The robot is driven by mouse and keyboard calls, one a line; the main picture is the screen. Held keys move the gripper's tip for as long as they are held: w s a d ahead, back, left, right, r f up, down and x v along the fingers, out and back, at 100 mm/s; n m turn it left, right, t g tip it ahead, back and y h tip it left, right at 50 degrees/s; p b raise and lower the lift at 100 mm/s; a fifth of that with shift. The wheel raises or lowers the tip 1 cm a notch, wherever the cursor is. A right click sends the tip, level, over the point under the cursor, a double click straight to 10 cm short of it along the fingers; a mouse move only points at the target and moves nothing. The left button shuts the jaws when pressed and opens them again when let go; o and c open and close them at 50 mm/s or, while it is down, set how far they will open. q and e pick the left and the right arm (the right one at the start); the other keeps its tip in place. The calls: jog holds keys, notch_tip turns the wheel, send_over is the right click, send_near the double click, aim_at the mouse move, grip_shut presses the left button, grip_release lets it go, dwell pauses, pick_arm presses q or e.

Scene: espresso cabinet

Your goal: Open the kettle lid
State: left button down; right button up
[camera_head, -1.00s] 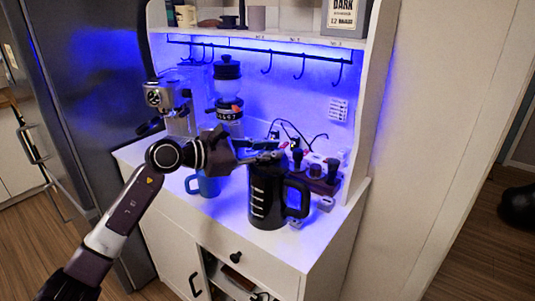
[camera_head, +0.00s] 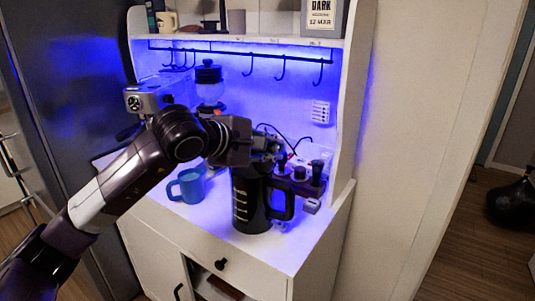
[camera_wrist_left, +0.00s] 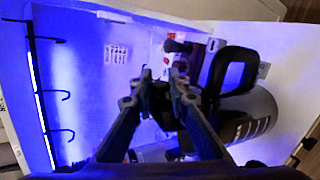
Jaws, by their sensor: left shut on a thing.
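The black kettle (camera_head: 250,205) stands upright on the white counter, with white level marks on its side and its handle (camera_head: 283,198) to the right. It also shows in the left wrist view (camera_wrist_left: 250,118), with its black handle (camera_wrist_left: 232,68) above the body. My left gripper (camera_head: 266,152) is at the top of the kettle and covers much of it. In the left wrist view the fingers (camera_wrist_left: 163,88) are closed on a dark part, which looks like the kettle lid (camera_wrist_left: 166,112). The lid is mostly hidden, so its tilt cannot be told. My right gripper is not in view.
A blue mug (camera_head: 188,186) stands left of the kettle. A coffee grinder (camera_head: 209,88) and a rack with tampers (camera_head: 302,180) stand behind. Hooks (camera_head: 281,68) hang below the shelf. The counter's front right (camera_head: 315,232) is clear.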

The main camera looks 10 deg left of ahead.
pick_arm(q)
jog(key=shift+s+d+m+y+b, duration=0.15)
jog(key=shift+d+m+y+b, duration=0.15)
jog(key=shift+d+m+b, duration=0.15)
dwell(0.3)
jog(key=c, duration=1.8)
grip_release()
jog(key=shift+f, duration=0.1)
jog(key=shift+c, duration=0.2)
jog(key=v, duration=1.2)
jog(key=shift+d, duration=0.1)
